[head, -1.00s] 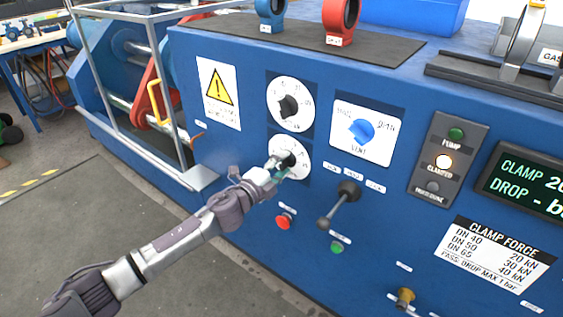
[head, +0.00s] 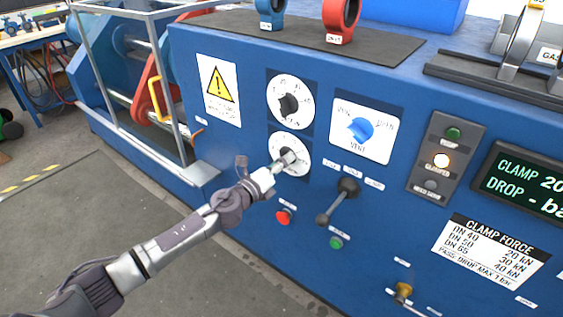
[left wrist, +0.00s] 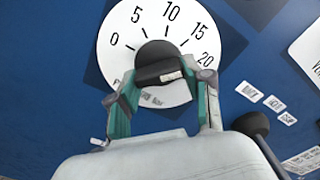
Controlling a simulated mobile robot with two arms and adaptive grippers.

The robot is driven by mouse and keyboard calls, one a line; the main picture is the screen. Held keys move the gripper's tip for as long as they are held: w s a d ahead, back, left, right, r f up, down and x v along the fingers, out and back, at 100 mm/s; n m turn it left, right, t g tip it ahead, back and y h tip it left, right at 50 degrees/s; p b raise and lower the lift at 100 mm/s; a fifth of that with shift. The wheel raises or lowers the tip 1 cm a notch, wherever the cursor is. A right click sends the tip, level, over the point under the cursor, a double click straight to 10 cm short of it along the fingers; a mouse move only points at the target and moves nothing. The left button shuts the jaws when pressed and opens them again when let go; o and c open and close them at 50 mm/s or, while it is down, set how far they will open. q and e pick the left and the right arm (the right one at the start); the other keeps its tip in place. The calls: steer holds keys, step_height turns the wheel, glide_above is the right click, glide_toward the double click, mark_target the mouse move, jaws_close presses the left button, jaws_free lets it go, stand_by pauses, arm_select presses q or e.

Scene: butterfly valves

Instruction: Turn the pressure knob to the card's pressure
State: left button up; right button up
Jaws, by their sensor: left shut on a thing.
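The pressure knob (left wrist: 158,65) is a black knob on a white dial (left wrist: 112,38) marked 0, 5, 10, 15, 20. In the head view this lower dial (head: 300,142) sits on the blue panel, below a second white dial. My left gripper (left wrist: 160,88) has its green-padded fingers on either side of the knob's grip bar and is shut on it. In the head view my left gripper (head: 280,166) reaches the lower dial from the lower left and covers part of the knob. The knob's pointer reading cannot be told. The right gripper is not in view.
The upper dial (head: 289,104) has its own black knob. A blue vent valve knob (head: 360,129) is to its right. A black lever (head: 338,203), a red button (head: 284,217) and a green button (head: 336,242) lie close by. A clamp force card (head: 490,249) is at right.

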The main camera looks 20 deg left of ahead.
arm_select(q)
steer(key=shift+f+m, duration=0.15)
steer(key=shift+m, duration=0.15)
stand_by(0.4)
steer(key=o, duration=1.2)
steer(key=shift+c, duration=0.2)
steer(key=v, duration=1.2)
